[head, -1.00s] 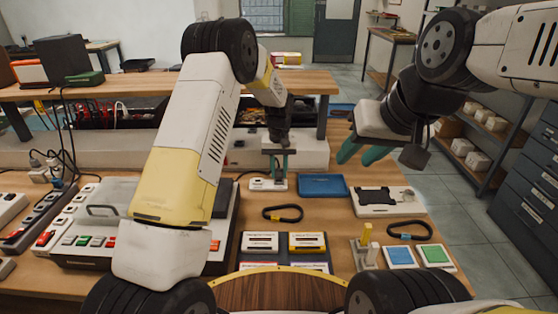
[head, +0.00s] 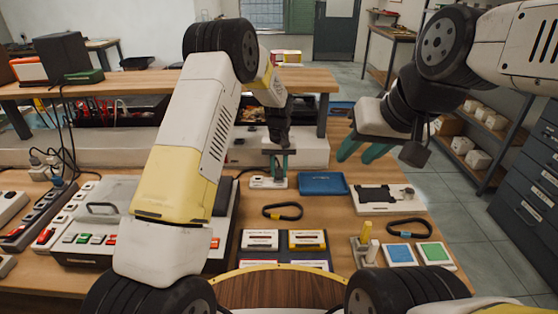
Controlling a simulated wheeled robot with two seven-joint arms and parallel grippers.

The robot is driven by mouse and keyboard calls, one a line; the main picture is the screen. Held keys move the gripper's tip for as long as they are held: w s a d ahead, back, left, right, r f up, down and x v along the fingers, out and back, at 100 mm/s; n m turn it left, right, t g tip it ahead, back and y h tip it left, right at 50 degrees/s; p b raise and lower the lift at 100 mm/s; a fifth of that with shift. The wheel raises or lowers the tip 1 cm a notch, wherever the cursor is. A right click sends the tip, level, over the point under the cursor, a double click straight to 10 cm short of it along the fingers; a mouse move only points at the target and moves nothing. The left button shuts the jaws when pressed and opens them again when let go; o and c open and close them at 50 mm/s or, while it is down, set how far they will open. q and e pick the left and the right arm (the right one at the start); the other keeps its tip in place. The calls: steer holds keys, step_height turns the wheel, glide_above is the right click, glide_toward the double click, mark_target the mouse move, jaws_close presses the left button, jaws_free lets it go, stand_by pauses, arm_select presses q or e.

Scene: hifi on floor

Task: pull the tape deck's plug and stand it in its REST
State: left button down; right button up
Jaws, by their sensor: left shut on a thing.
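The tape deck (head: 100,247) appears to be the grey box with coloured keys and a handle at the left of the bench, partly hidden by my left arm. My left gripper (head: 277,178) points down, shut, over a small white block (head: 260,183) that may be the rest. What lies between its fingers is too small to see clearly; it is probably the plug. A dark cable (head: 246,172) runs toward it from the left. I cannot tell whether the plug touches the block. My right gripper (head: 358,160) is open and empty, raised above the bench's right side.
A blue tray (head: 323,184) and a white unit (head: 382,198) lie right of the block. Two black cable loops (head: 283,212), cassettes (head: 260,241), and blue and green pads (head: 400,255) lie nearer. Power strips (head: 32,228) with plugs stand at the left.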

arm_select(q)
steer(key=c, duration=1.1)
jaws_free()
steer(key=shift+r, duration=6.45)
